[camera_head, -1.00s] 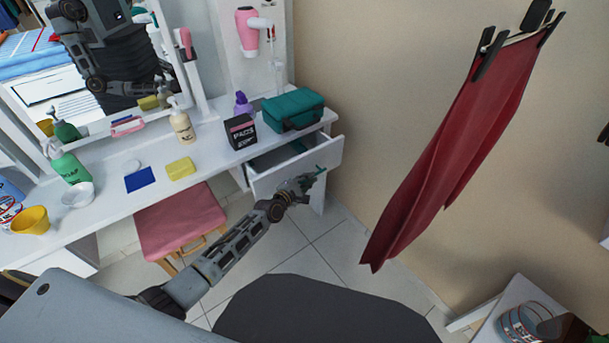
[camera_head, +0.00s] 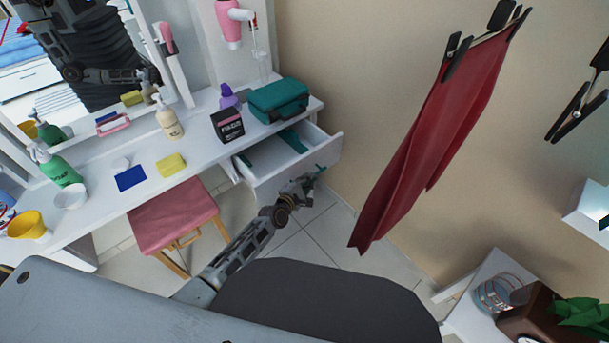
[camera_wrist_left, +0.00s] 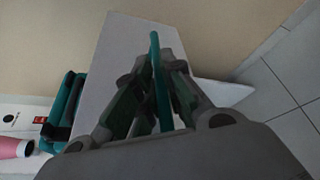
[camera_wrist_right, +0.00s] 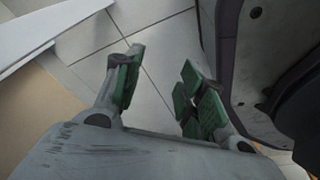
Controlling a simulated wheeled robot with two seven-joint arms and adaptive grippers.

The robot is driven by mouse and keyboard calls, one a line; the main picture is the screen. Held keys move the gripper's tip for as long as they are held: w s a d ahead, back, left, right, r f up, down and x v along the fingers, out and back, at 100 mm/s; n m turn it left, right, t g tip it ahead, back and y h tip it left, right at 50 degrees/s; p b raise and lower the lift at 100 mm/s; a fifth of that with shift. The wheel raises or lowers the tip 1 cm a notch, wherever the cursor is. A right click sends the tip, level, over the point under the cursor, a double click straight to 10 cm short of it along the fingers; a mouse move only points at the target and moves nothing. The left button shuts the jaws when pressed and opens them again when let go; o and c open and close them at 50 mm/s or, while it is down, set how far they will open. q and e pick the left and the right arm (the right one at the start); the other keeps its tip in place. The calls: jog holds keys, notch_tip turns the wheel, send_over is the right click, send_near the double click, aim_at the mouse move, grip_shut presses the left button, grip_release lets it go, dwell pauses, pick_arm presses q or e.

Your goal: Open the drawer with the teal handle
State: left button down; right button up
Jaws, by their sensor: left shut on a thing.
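The white drawer (camera_head: 305,172) under the right end of the dressing table stands well out, and some teal items lie inside it. Its teal handle (camera_head: 319,169) is on the front face. My left gripper (camera_head: 312,178) is shut on the handle. In the left wrist view the teal handle (camera_wrist_left: 157,75) runs between the fingers of my left gripper (camera_wrist_left: 152,100), with the white drawer front (camera_wrist_left: 125,60) behind. My right gripper (camera_wrist_right: 155,85) is open and empty above the tiled floor in the right wrist view; it is out of the head view.
A pink stool (camera_head: 172,215) stands under the white dressing table (camera_head: 100,185), left of the drawer. A teal case (camera_head: 278,99) and a black box (camera_head: 227,124) stand on the table above. Red cloth (camera_head: 430,140) hangs at right. Tiled floor is free below the drawer.

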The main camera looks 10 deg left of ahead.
pick_arm(q)
jog(key=s+d+p, duration=0.2)
jog(key=s+d, duration=0.2)
jog(key=d, duration=0.1)
jog(key=shift+d, duration=0.15)
jog(key=c, duration=1.8)
grip_release()
jog(key=shift+s, duration=0.1)
pick_arm(e)
jog(key=s+d, duration=0.1)
jog(key=s, duration=0.2)
jog(key=s+d+f, duration=0.1)
jog(key=shift+s+d, duration=0.15)
jog(key=shift+d, duration=0.2)
jog(key=shift+s, duration=0.15)
pick_arm(q)
jog(key=shift+v, duration=6)
